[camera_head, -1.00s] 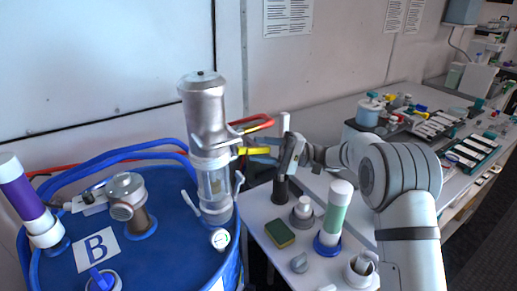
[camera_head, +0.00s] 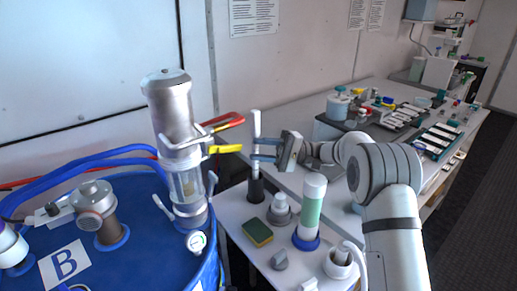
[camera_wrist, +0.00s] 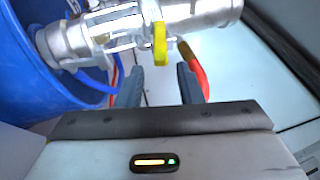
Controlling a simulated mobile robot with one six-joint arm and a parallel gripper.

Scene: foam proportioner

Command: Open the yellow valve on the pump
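The silver pump (camera_head: 172,105) stands upright on a blue drum at left. Its yellow valve handle (camera_head: 225,149) points right toward my gripper, with a red handle (camera_head: 222,121) just above it. My gripper (camera_head: 255,150) is to the right of the yellow handle's end, at about its height, with a small gap. In the wrist view the two fingers (camera_wrist: 160,75) are spread apart with nothing between them. The yellow handle (camera_wrist: 160,45) lies just beyond the fingertips, roughly centred between them. The red handle (camera_wrist: 192,70) lies beyond the right finger, partly hidden by it.
The blue drum (camera_head: 130,215) carries pipe fittings and blue hoses. A white table at right holds a dark cylinder with a pale rod (camera_head: 256,185), a sponge (camera_head: 257,233) and a green-and-white bottle (camera_head: 311,205). The rod stands close to my fingers.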

